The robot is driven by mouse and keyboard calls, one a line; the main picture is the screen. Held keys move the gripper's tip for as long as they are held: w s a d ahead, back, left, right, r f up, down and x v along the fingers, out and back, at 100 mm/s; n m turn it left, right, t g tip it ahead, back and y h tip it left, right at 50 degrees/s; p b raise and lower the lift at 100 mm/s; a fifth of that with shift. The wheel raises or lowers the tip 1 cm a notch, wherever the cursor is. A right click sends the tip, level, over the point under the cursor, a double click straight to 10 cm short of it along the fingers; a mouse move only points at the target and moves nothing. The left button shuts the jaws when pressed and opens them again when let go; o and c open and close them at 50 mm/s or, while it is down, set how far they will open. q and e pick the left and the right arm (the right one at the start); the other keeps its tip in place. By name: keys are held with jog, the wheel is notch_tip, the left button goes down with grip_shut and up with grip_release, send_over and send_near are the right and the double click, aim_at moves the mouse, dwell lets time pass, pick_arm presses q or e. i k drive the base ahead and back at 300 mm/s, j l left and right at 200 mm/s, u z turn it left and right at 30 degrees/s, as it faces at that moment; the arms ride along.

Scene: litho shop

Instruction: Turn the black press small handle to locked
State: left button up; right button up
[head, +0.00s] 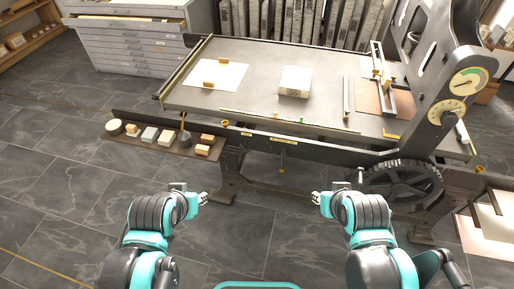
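The black press (437,75) stands at the right of the table, with two round dials (467,82) on its upright frame. A small dark lever with a pale end (462,130) sits low on the frame's right side; I cannot tell for sure that it is the small handle, or whether it is locked. My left gripper (202,198) is in front of the press bed, low over the floor, and touches nothing. My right gripper (318,199) is likewise in front of the bed, left of the gear wheel and apart from the press. Both finger gaps are too small to judge.
The press bed (260,62) holds a pale block (295,81) and a paper sheet. A side shelf (173,147) carries several small blocks. A spoked gear wheel (402,183) juts out at right. A drawer cabinet (140,40) stands behind. The floor (60,180) at left is clear.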

aim_at(243, 147)
jog(key=j+z, duration=0.5)
jog(key=z, duration=0.25)
jog(key=j+z, duration=0.35)
jog(key=k+j, duration=0.1)
jog(key=j, duration=0.3)
jog(key=j+z, duration=0.15)
jog(key=j, duration=0.25)
jog(key=k+j, duration=0.15)
jog(key=j, duration=0.25)
jog(key=k+j+z, duration=0.15)
jog(key=j, duration=0.6)
jog(key=k+j+z, duration=0.15)
jog(key=j, duration=0.25)
jog(key=k+j, duration=0.15)
jog(key=j, duration=0.2)
jog(key=z, duration=0.05)
